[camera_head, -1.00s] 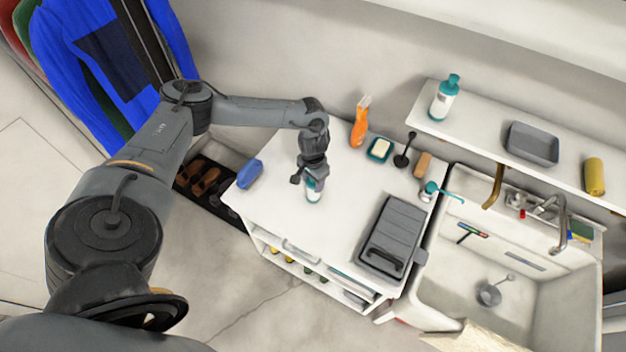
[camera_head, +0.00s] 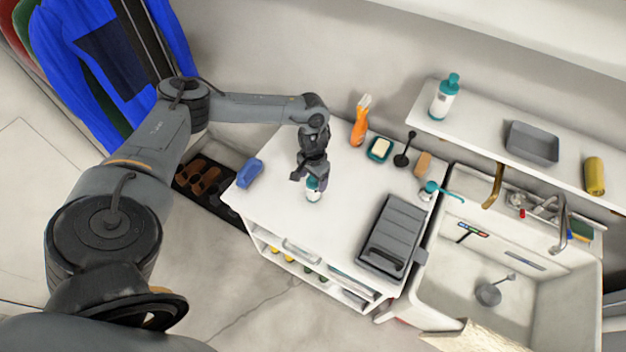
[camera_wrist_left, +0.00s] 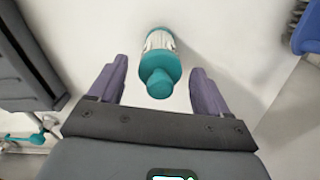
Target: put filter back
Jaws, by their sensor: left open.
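A small white cylinder with teal ends (camera_head: 314,194), perhaps the filter, stands on the white cabinet top (camera_head: 285,210). In the left wrist view the cylinder (camera_wrist_left: 160,72) shows its teal cap towards the camera. My left gripper (camera_head: 311,177) is just above it, pointing down, and covers part of its top in the head view. In the left wrist view the gripper (camera_wrist_left: 159,78) is open, with one finger on each side of the cap and a gap on both sides. My right gripper is not in view.
On the cabinet are a blue object (camera_head: 249,173), an orange spray bottle (camera_head: 359,125), a soap dish (camera_head: 379,149), a brush (camera_head: 421,164) and a grey case (camera_head: 393,236). A sink (camera_head: 450,275) stands right. A wall shelf (camera_head: 480,129) holds another teal-capped bottle (camera_head: 444,100).

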